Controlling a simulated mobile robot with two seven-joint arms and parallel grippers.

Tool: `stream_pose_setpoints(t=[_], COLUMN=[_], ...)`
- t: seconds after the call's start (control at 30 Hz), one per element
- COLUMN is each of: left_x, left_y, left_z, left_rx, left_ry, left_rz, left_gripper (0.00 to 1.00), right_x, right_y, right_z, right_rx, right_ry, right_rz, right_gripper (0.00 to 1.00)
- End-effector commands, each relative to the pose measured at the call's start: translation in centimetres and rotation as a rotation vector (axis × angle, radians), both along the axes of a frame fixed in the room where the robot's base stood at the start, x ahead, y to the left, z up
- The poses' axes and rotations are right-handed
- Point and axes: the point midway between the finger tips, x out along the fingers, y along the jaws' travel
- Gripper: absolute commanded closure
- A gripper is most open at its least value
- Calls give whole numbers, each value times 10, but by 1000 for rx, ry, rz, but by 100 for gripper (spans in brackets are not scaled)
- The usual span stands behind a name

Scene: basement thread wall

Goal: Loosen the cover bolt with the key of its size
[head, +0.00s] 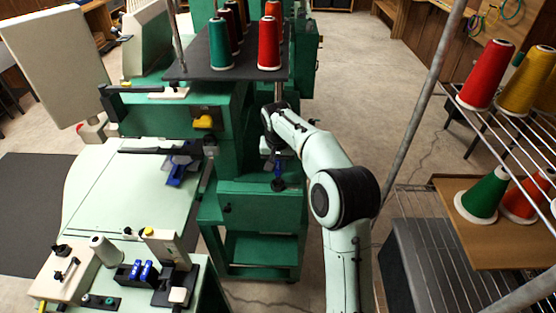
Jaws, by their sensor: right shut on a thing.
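My right arm reaches in from the lower right to the side of the green machine (265,203). My right gripper (277,158) is small and partly hidden by its own wrist. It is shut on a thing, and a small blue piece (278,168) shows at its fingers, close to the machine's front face. I take this piece for the key, but its size cannot be read. The cover bolt cannot be made out. A black rack (122,274) at the lower left holds upright blue pieces (146,270). My left gripper is not in view.
Thread cones, one red (269,43), stand on the dark shelf (190,66) above the machine. A pale table (95,200) lies left. A metal pole (424,110) and wire rack (520,130) with cones stand right. Open floor (365,80) lies behind.

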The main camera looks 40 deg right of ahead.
Motion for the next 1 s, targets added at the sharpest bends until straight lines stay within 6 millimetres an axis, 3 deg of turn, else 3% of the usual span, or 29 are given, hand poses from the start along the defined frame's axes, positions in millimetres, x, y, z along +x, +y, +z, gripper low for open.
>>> stream_pose_setpoints(t=[0.47,0.8,1.0], left_x=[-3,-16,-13], left_y=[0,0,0], left_z=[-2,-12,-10], left_rx=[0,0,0], left_ry=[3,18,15], left_rz=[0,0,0], left_gripper=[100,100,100], right_x=[-1,-2,0], right_y=[-1,-5,-5], right_z=[-24,-23,-20], right_rx=[2,0,-1], right_ry=[0,-4,-3], right_rz=[20,513,738], right_gripper=[100,100,100])
